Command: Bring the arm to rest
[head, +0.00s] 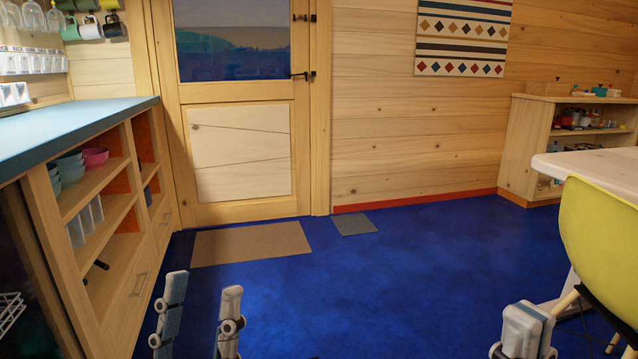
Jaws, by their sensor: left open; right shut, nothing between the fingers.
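My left gripper (204,289) shows at the bottom of the head view, left of the middle. Its two fingers point up and stand apart, with only blue floor between them. It is open and empty. My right gripper (526,322) shows at the bottom right, near the yellow chair. Its fingers are together and hold nothing. The lower parts of both grippers and most of both arms are cut off by the picture's bottom edge.
A counter with open shelves (95,190) runs along the left. A yellow chair (602,245) and a white table (600,165) stand at the right. A brown mat (250,244) lies before the closed door (240,150). The blue floor (400,270) between is clear.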

